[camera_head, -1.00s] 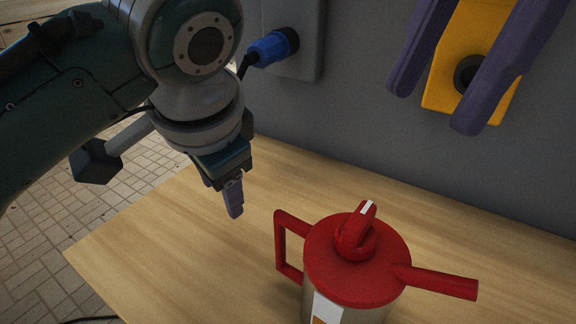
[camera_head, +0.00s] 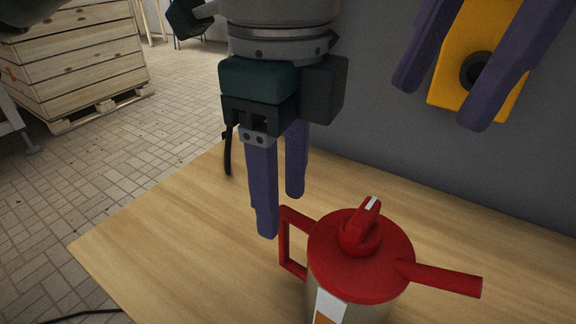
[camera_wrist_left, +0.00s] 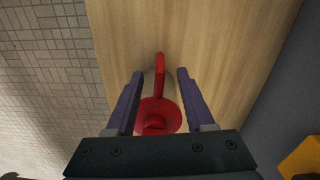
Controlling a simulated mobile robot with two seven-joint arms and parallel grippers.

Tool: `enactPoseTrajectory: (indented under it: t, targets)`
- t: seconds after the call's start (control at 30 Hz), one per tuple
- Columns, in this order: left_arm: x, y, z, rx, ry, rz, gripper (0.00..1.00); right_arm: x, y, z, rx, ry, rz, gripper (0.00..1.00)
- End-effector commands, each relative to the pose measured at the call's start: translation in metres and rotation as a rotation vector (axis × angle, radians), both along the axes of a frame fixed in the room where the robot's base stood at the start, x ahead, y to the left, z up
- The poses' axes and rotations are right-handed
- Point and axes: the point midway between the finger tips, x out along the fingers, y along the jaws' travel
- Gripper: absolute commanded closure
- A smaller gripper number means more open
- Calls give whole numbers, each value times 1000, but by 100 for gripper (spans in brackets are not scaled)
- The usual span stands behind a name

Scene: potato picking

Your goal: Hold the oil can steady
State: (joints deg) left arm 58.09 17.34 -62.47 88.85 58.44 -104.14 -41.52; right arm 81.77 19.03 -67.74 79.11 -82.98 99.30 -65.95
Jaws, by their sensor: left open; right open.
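The oil can (camera_head: 360,255) stands upright on the wooden table, with a red lid, knob, spout to the right and a squared handle to the left. Its lower part is cut off by the bottom of the head view. My left gripper (camera_head: 281,215) is open and empty, fingers pointing down, just left of and above the handle. In the left wrist view the can (camera_wrist_left: 158,112) and its handle lie between the two open fingers (camera_wrist_left: 162,75), apart from them. My right gripper (camera_head: 436,105) is open at the upper right, above and behind the can.
The wooden table (camera_head: 170,235) is bare left of the can. A grey wall or panel (camera_head: 370,120) rises behind the table, with a yellow plate holding a dark round part (camera_head: 478,70) near my right gripper. A wooden crate (camera_head: 75,60) stands on the tiled floor.

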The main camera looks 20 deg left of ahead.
Motion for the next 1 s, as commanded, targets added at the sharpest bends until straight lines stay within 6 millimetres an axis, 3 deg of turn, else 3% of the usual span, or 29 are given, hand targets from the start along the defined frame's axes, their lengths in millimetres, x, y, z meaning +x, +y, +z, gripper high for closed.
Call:
enactPoseTrajectory:
  t: [0.3,0.5,0.87,1.0]
  targets:
    - [-1,1,-58,2,2,5,47,0,0,0,0,0,0,50]
    - [0,0,-81,1,-1,4,47,0,0,0,0,0,0,50]
    - [0,0,-87,-1,-3,3,47,0,0,0,0,0,0,50]
    - [0,0,-87,0,-3,4,61,0,0,0,0,0,0,50]
